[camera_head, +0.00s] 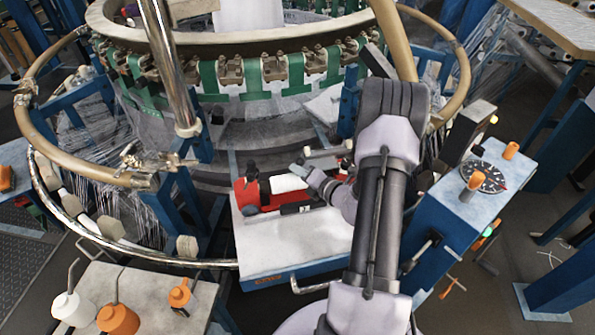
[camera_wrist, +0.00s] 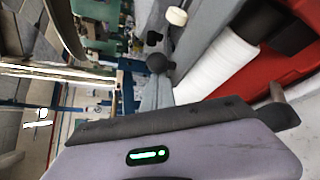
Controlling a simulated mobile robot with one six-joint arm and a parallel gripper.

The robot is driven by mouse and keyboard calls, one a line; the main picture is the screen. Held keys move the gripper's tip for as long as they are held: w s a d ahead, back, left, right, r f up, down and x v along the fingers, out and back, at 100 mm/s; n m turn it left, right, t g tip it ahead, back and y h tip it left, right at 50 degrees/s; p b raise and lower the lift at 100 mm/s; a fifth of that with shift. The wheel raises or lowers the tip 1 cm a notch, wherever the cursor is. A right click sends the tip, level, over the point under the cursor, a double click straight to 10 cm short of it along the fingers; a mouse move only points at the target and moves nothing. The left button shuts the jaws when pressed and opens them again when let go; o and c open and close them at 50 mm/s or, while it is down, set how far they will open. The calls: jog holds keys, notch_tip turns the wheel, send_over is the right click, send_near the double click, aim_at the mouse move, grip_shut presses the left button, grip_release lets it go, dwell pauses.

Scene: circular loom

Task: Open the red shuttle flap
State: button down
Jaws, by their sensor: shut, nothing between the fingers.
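The red shuttle (camera_head: 268,203) sits on the white-topped table between the loom ring and me, with a white bobbin (camera_head: 287,183) lying in it. At its left end stand a red upright piece and a black part (camera_head: 251,171). I cannot tell clearly which piece is the flap. My gripper (camera_head: 302,170) is shut and empty, just above the right end of the bobbin; whether it touches the shuttle is unclear. My arm hides the shuttle's right end.
The white tabletop (camera_head: 285,245) in front of the shuttle is clear. A blue control box (camera_head: 445,210) with a dial stands to the right. The loom ring (camera_head: 230,40) rises behind. A side table with bottles (camera_head: 119,318) is at lower left.

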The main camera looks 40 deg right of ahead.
jog(key=shift+d+r+m+p, duration=0.1)
jog(key=shift+r+m+p, duration=0.3)
jog(key=shift+r, duration=0.3)
jog(key=s+d+r+m+t+p, duration=0.4)
jog(key=d+r+m, duration=0.3)
jog(key=r+m, duration=0.2)
jog(key=shift+d+m+t+p, duration=0.4)
jog(key=shift+m+t, duration=0.1)
jog(key=shift+t, duration=0.3)
jog(key=shift+s, duration=0.1)
jog(key=shift+r, duration=0.1)
